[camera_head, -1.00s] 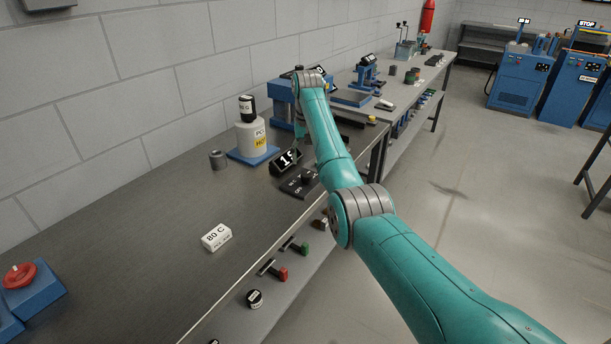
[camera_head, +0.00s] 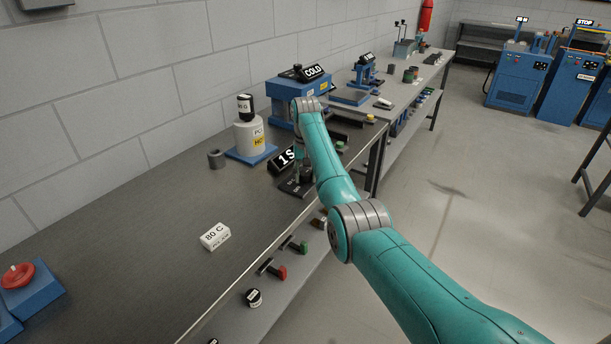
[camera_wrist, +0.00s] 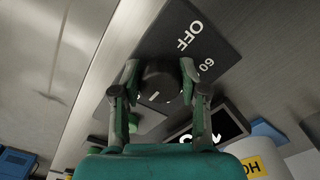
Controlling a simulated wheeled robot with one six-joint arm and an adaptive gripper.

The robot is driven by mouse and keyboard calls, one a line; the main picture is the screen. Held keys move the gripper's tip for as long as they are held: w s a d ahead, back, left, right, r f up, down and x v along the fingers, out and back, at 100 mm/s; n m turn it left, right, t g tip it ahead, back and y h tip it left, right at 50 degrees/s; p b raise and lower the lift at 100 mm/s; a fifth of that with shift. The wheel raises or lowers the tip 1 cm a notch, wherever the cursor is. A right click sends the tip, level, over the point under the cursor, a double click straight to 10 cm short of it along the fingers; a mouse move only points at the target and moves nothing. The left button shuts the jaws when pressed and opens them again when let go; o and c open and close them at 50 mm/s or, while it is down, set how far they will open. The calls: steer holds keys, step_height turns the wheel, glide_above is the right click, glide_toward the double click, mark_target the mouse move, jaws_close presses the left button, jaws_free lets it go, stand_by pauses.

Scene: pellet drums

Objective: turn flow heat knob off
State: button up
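The dark round heat knob (camera_wrist: 160,80) stands on a black dial plate (camera_wrist: 205,45) marked "OFF" and "60" in the wrist view. A short pale mark shows on the knob's lower edge. My gripper (camera_wrist: 159,66) has one finger on each side of the knob, spread, with small gaps that seem to remain between the fingers and the knob. In the head view the plate (camera_head: 290,189) lies near the bench's front edge, and my gripper (camera_head: 304,172) points down over it. The knob is mostly hidden there.
A tilted black display (camera_head: 283,160) stands just behind the plate. A blue press with a "COLD" sign (camera_head: 313,72) is behind. The bench's left front (camera_head: 130,270) is mostly clear.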

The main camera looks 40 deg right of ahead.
steer(key=c, duration=0.5)
